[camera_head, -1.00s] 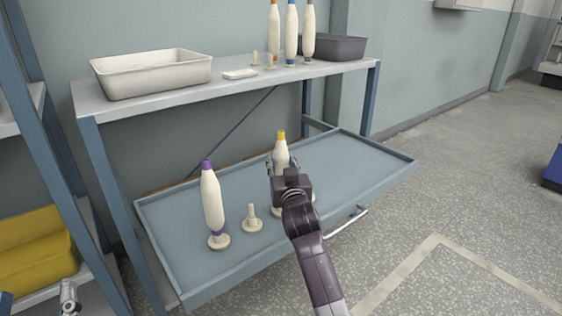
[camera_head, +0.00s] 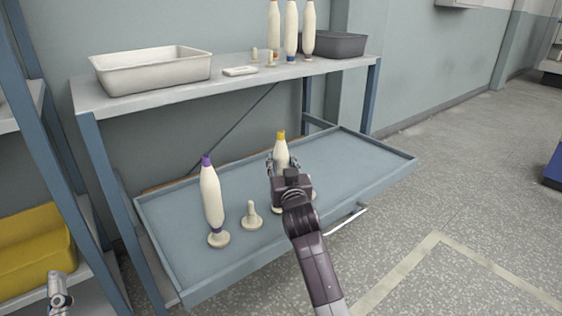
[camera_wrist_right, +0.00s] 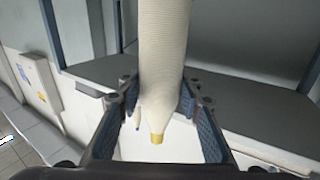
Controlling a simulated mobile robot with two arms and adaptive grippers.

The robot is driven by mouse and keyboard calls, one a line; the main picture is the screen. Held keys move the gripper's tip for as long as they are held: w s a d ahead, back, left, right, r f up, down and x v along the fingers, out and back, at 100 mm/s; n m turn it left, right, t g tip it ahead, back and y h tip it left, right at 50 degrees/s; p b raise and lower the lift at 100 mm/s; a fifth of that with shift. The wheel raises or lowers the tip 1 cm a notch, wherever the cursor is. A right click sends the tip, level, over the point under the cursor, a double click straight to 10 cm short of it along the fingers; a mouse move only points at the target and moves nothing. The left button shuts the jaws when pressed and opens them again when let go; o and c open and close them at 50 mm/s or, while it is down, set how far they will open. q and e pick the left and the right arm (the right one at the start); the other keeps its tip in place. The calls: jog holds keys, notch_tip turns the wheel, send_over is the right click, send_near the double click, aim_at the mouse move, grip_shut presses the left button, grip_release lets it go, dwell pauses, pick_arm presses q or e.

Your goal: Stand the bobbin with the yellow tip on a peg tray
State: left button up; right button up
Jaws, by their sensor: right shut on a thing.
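The bobbin with the yellow tip (camera_head: 281,152) is upright, tip up, above the blue-grey peg tray (camera_head: 345,150). My right gripper (camera_head: 284,170) is shut on it; in the right wrist view the bobbin (camera_wrist_right: 164,60) lies between both fingers (camera_wrist_right: 160,115). The arm hides its lower end, so I cannot tell whether it sits on a peg. A bobbin with a purple tip (camera_head: 212,195) stands on a peg at the tray's left. A bare peg (camera_head: 251,216) is between the two bobbins. My left gripper (camera_head: 60,285) is at the lower left; its jaws are unclear.
The tray sticks out below a shelf (camera_head: 225,88). On the shelf are a white bin (camera_head: 150,72), a dark grey bin (camera_head: 340,45), several standing bobbins (camera_head: 290,28) and bare pegs. Yellow bins (camera_head: 35,250) are on a rack at left.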

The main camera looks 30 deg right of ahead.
jog(key=o, duration=0.8)
pick_arm(q)
jog(key=shift+s+r, duration=0.1)
jog(key=shift+r, duration=0.15)
pick_arm(e)
jog(key=o, duration=0.5)
jog(key=shift+f, duration=0.1)
jog(key=v, duration=1.2)
